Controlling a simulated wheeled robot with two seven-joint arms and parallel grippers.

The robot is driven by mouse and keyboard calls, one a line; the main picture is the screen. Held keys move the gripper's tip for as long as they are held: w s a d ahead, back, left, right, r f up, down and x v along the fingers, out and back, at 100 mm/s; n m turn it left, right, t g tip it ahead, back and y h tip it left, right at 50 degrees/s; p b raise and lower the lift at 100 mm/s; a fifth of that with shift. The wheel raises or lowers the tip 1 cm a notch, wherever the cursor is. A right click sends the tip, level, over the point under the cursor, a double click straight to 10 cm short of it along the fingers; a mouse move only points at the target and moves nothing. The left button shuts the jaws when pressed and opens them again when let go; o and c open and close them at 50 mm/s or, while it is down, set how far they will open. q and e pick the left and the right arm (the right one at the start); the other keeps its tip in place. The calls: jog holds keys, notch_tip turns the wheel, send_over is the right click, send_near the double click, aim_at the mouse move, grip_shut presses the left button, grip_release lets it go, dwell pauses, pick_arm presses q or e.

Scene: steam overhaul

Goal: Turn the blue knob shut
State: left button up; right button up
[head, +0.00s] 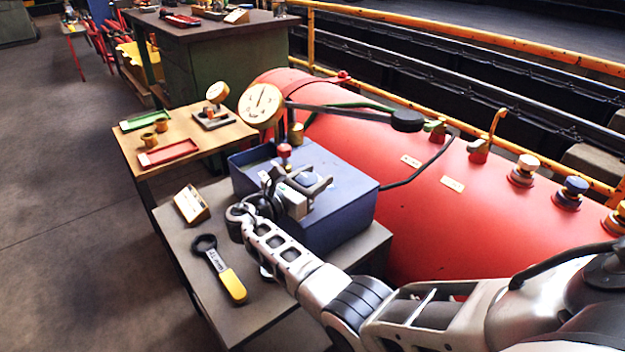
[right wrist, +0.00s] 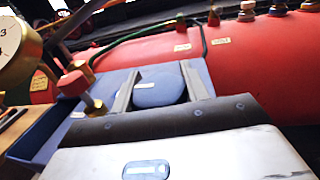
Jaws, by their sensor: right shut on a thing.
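The blue knob (head: 571,188) stands on the red boiler (head: 430,200), between a cream knob and a yellow one, well to the right of my right gripper. It also shows small at the top of the right wrist view (right wrist: 278,9). My right gripper (head: 306,183) is over the blue box (head: 345,215), apart from that knob. In the right wrist view its fingers (right wrist: 160,88) stand either side of a round blue piece (right wrist: 160,92), and it is shut on this. I cannot tell whether the piece belongs to the box. My left gripper is not in view.
A red knob (head: 284,151) and a dial gauge (head: 261,105) stand close by the gripper. A dark bar with a black round end (head: 406,121) reaches over the boiler. A yellow-handled wrench (head: 220,268) and a label block (head: 191,205) lie on the near table.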

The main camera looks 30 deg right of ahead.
jog(key=o, duration=1)
jog(key=shift+a, duration=0.1)
jog(key=v, duration=1.5)
jog(key=shift+a, duration=0.4)
jog(key=shift+r, duration=0.1)
jog(key=shift+s, duration=0.15)
